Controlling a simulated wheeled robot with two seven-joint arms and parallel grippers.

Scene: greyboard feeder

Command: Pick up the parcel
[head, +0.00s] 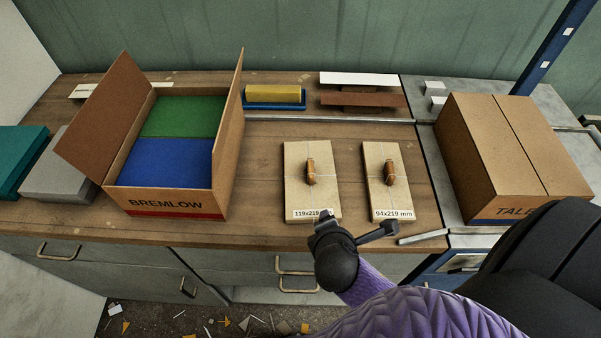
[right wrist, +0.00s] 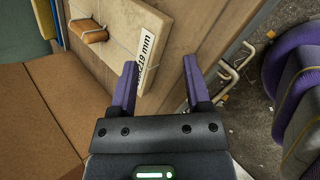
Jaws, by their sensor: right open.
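Two flat beige string-tied parcels with wooden handles lie side by side on the bench, a left one (head: 296,170) labelled "119x219" and a right one (head: 375,170) labelled "94x219 mm". My right gripper (head: 358,226) is at the bench's front edge, by their labelled near ends, and partly hides the left label. In the right wrist view, one tied parcel (right wrist: 125,30) with its handle and label is beyond my open, empty right gripper (right wrist: 159,65); a finger covers part of the label. I cannot tell which parcel this is. My left gripper is out of view.
An open carton marked BREMLOW (head: 178,202) holds green and blue stacks at left. A closed carton (head: 490,135) stands at right. A yellow block (head: 272,93) on a blue tray lies behind. Bare bench (head: 258,150) lies left of the parcels. Scraps litter the floor.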

